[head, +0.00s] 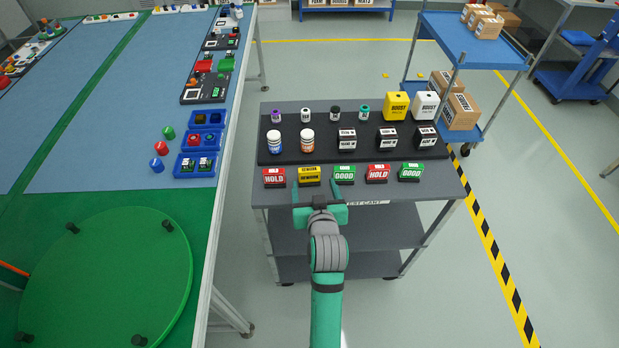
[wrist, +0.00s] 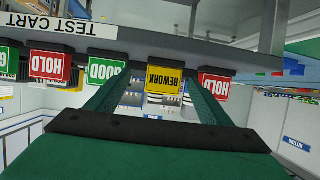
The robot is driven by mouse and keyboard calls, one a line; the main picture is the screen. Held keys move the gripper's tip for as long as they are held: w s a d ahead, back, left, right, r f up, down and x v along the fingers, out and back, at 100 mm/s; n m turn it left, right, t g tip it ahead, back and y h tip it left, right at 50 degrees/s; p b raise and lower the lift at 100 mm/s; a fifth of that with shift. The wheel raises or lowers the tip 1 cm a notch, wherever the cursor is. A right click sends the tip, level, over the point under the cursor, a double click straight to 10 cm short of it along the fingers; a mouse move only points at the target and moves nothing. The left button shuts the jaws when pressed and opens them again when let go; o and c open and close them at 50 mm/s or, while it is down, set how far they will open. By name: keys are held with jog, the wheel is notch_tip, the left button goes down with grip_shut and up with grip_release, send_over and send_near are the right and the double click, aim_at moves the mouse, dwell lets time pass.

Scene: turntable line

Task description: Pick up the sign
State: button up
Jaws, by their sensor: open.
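Several small signs stand in a row along the front edge of the grey test cart (head: 255,190). They are a red HOLD sign (head: 274,177), a yellow REWORK sign (head: 309,176), a green GOOD sign (head: 344,175), a second red HOLD sign (head: 377,174) and a second green GOOD sign (head: 410,172). My gripper (head: 320,189) is open and empty just in front of the row. In the wrist view, which is upside down, the yellow REWORK sign (wrist: 164,79) shows between the fingers of my gripper (wrist: 152,98). The fingers partly cover the neighbouring green and red signs.
Behind the signs, a black stepped rack (head: 270,153) holds bottles, small boxes and yellow and white blocks. A table with a green turntable (head: 110,275) stands left. A blue cart (head: 470,40) with cartons is at the back right. The floor right of the test cart is clear.

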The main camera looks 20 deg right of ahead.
aim_at(310, 179)
jog(key=shift+a+x, duration=0.15)
jog(key=shift+x, duration=1.35)
jog(key=shift+a+x, duration=0.15)
jog(key=shift+x, duration=1.35)
jog(key=shift+w+r, duration=0.15)
jog(key=shift+r, duration=0.05)
jog(key=c, duration=1.2)
